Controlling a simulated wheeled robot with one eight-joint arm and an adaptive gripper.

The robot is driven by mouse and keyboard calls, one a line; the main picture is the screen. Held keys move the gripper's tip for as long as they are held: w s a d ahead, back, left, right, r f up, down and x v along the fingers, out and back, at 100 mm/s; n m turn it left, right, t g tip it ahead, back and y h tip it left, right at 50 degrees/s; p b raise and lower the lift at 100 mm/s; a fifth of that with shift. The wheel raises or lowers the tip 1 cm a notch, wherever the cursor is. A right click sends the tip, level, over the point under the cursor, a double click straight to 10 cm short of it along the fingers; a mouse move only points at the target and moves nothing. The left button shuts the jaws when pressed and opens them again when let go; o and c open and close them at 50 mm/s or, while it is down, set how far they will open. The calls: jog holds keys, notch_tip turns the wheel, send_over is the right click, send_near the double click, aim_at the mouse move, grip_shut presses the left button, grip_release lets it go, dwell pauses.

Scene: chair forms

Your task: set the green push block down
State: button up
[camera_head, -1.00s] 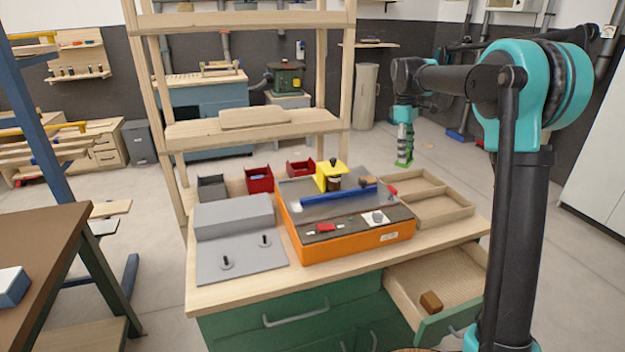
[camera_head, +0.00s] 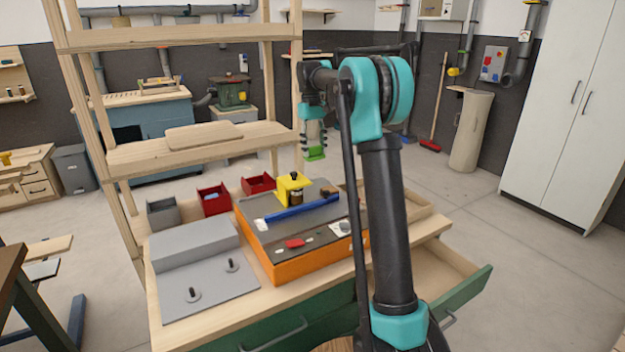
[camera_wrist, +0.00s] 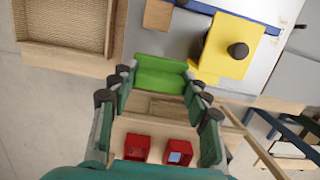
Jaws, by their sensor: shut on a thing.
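The green push block (camera_head: 315,154) hangs in the air behind the orange bench machine, held at the fingertips of my gripper (camera_head: 314,140). In the wrist view the block (camera_wrist: 160,74) lies across between the fingers of my gripper (camera_wrist: 157,86), which are shut on it. It appears clear of any surface. The orange machine (camera_head: 316,262) has a grey top, a blue bar (camera_head: 300,208) and a yellow block-like part (camera_head: 290,190) with a dark knob, just left of and below the green block in the head view.
The wooden shelf frame (camera_head: 275,130) stands close left of my gripper. A grey bin (camera_head: 162,213) and red bins (camera_head: 213,200) stand along the bench's back edge. A grey stepped plate (camera_head: 205,285) lies left of the machine. The drawer (camera_head: 470,300) stands open at right.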

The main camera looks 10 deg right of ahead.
notch_tip(320, 180, down, 12)
jog(key=shift+d+r, duration=0.1)
jog(key=shift+r, duration=0.05)
dwell(0.3)
jog(key=o, duration=1.1)
jog(key=shift+o, duration=0.2)
jog(key=r, duration=0.4)
jog(key=w+r, duration=0.1)
jog(key=r, duration=0.7)
jog(key=shift+w+a, duration=0.35)
